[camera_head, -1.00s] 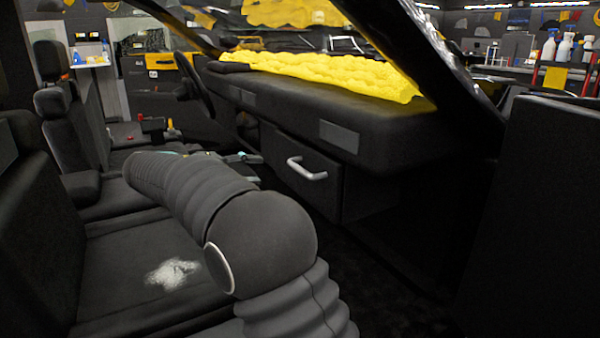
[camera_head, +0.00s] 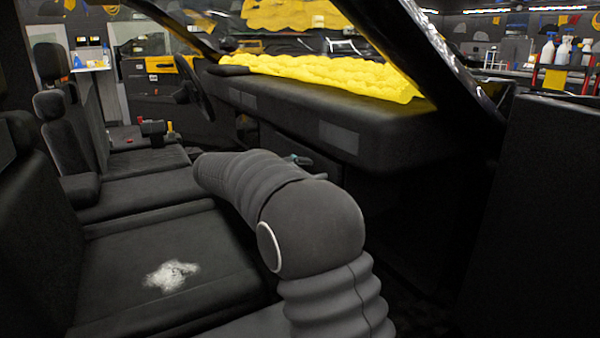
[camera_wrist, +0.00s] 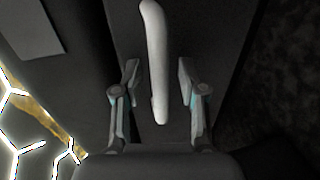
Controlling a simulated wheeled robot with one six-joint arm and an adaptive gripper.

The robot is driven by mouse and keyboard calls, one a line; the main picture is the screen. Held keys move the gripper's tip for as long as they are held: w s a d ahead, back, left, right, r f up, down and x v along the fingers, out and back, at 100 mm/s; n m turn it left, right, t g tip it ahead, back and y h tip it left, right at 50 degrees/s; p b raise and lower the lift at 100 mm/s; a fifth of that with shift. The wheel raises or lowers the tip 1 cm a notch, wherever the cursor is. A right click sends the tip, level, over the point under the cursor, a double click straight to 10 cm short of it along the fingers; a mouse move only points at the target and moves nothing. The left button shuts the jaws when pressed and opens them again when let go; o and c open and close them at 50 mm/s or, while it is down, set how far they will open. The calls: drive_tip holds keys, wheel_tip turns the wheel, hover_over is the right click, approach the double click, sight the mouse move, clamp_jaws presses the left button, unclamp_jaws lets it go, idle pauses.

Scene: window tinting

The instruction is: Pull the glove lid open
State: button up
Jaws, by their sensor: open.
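The glove lid (camera_wrist: 215,40) is a dark panel in the wrist view, with a pale grey bar handle (camera_wrist: 157,60) on it. My gripper (camera_wrist: 158,80) is open, one finger on each side of the handle's lower end. The handle lies between the fingers with a gap on both sides. I cannot tell how deep the fingers reach around it.
The black dashboard (camera_head: 280,95) with yellow padded material (camera_head: 320,74) on top runs above the lid area. A seat (camera_head: 130,275) with a white patch (camera_head: 170,275) is at the left. A dark door panel (camera_head: 545,200) stands at the right.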

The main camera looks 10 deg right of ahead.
clamp_jaws()
idle(0.4)
